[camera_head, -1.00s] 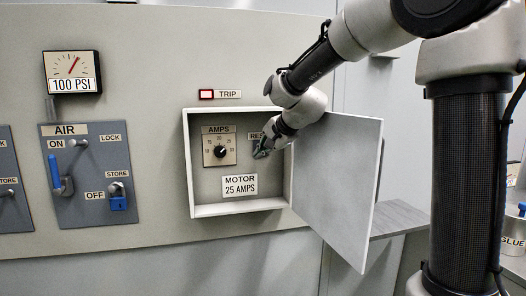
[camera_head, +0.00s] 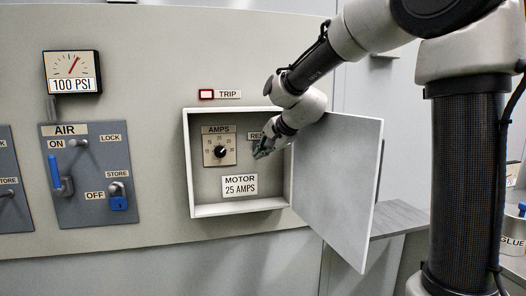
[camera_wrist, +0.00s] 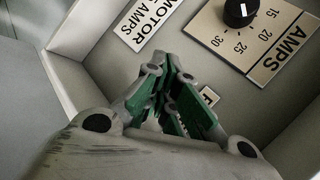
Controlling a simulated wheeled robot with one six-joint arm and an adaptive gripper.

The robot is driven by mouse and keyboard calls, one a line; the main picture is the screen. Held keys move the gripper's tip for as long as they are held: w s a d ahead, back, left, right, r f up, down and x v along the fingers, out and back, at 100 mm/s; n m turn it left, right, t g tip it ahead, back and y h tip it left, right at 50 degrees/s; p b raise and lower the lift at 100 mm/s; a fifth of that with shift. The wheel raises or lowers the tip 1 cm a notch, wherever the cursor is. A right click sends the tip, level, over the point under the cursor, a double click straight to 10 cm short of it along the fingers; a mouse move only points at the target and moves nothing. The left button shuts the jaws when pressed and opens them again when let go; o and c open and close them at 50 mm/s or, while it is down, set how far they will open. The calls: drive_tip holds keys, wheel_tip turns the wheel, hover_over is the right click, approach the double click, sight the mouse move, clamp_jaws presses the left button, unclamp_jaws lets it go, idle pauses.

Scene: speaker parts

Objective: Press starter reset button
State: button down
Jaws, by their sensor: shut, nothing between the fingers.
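The starter box (camera_head: 238,208) is open in the head view, set in the wall panel. The reset label (camera_head: 254,136) is inside it at the upper right, partly covered by my gripper. The reset button itself is hidden behind the gripper. My gripper (camera_head: 258,154) is shut and empty, its tips inside the box just below the label. In the wrist view my gripper (camera_wrist: 171,108) points into the box, and only a corner of the label (camera_wrist: 209,96) shows beside the fingers. I cannot tell whether the tips touch the button.
The amps dial (camera_head: 220,151) and motor label (camera_head: 239,185) are left of my gripper. The trip light (camera_head: 206,94) above the box has a red rim. The box door (camera_head: 338,185) hangs open to the right, below my arm. The air panel (camera_head: 88,172) is at left.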

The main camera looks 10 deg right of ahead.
drive_tip(key=shift+w, duration=0.1)
idle(0.3)
drive_tip(key=shift+w, duration=0.5)
idle(0.4)
drive_tip(key=shift+s, duration=0.65)
drive_tip(key=s, duration=0.6)
idle(0.8)
